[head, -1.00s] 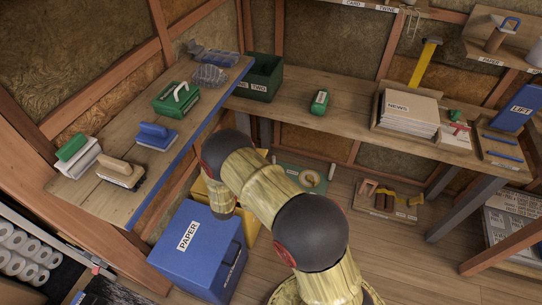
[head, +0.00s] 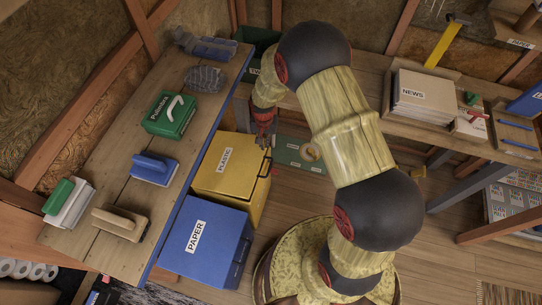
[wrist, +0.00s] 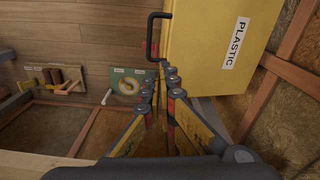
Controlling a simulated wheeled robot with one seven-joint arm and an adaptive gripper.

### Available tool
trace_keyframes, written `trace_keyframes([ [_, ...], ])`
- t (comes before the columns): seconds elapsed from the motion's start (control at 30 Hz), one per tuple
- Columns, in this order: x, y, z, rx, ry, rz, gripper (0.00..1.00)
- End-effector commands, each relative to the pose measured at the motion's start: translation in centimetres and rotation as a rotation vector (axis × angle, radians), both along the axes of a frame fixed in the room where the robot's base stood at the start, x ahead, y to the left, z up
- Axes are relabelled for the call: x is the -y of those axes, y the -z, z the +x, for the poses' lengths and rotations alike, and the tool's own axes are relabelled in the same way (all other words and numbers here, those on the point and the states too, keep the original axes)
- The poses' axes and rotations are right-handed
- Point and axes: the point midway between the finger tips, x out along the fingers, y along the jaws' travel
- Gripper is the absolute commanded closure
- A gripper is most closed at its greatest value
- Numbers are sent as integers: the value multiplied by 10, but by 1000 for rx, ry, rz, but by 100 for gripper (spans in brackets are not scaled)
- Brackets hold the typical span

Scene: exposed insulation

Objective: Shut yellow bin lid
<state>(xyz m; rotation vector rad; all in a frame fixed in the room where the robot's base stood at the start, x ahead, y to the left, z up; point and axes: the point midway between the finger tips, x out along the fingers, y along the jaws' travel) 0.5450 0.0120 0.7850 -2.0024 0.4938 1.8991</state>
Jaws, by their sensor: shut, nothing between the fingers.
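The yellow bin (head: 252,203) labelled PLASTIC stands on the floor behind the blue bin. Its yellow lid (head: 212,174) looks flat across the top, and I see no clear gap under it. In the wrist view the lid (wrist: 204,62) fills the upper right, with a black bar handle (wrist: 151,38) at its edge. My gripper (head: 265,146) is at the lid's far right corner, near the handle. In the wrist view my gripper (wrist: 168,72) has its fingertips together and empty, just short of the handle's end. I cannot tell whether they touch it.
A blue bin (head: 203,238) labelled PAPER stands nearer. The left shelf (head: 105,188), carrying brushes and a green box, overhangs beside both bins. A green board (head: 289,148) with a tape roll lies beyond the yellow bin. Floor to the right of the bins is partly clear.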

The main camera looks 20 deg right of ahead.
Motion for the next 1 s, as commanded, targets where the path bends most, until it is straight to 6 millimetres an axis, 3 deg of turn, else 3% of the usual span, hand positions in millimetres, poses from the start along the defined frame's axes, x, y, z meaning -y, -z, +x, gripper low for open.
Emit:
trace_keyframes([
  [0.1,2,0,-19,-69,102,-7,100],
  [0.33,2,14,-20,-70,143,-5,100],
  [0.8,4,104,-22,-70,142,-5,100],
  [1.0,5,130,-22,-68,142,-5,100],
])
